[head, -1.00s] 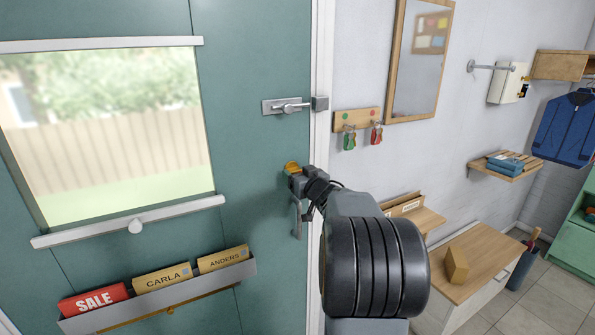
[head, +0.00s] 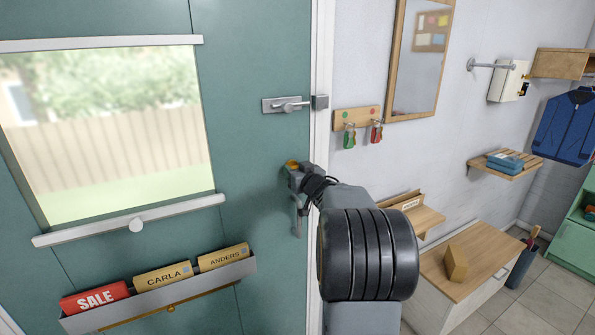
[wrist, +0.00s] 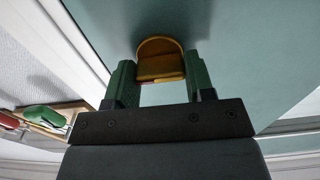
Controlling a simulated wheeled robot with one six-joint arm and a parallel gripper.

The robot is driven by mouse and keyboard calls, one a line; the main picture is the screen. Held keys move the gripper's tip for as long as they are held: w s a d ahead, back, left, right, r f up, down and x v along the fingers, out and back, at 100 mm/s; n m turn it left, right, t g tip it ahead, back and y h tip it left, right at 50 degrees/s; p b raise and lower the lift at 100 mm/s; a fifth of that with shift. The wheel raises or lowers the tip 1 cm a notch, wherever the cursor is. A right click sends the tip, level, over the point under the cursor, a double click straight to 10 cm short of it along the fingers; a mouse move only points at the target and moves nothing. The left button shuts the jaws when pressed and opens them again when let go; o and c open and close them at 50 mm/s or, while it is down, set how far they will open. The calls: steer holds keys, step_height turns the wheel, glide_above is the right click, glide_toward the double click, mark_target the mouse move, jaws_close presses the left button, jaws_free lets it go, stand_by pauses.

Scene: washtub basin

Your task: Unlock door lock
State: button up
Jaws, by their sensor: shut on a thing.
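The door lock is a small yellow knob (head: 291,164) on the right side of the green door (head: 245,140), above the door handle (head: 297,218). In the wrist view the knob (wrist: 160,60) shows as a rounded yellow piece between the two green fingers. My gripper (wrist: 158,80) is shut on this knob, with one finger on each side. In the head view my gripper (head: 295,175) is at the door face, and it hides part of the lock. I cannot tell from the views how far the lock is turned.
A metal latch (head: 288,104) sits higher on the door. A sign holder (head: 160,300) and a window (head: 110,130) are to the left. A key rack (head: 357,119) with red and green items hangs right of the frame. A wooden-topped cabinet (head: 490,255) stands at the lower right.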

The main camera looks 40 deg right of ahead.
steer(key=shift+c, duration=0.8)
steer(key=shift+f+n+b, duration=0.1)
steer(key=shift+n+b, duration=0.2)
steer(key=shift+n, duration=0.1)
steer(key=shift+n+b, duration=0.75)
steer(key=shift+n, duration=0.25)
steer(key=n+b, duration=0.3)
steer(key=n, duration=0.3)
steer(key=shift+b, duration=0.35)
steer(key=n+b, duration=0.2)
steer(key=n, duration=0.2)
steer(key=shift+n, duration=0.4)
steer(key=n+b, duration=0.1)
steer(key=n, duration=0.1)
steer(key=shift+n+b, duration=0.4)
steer(key=shift+r+n+b, duration=0.25)
steer(key=shift+n+b, duration=0.1)
steer(key=shift+n, duration=0.35)
steer(key=shift+r, duration=0.1)
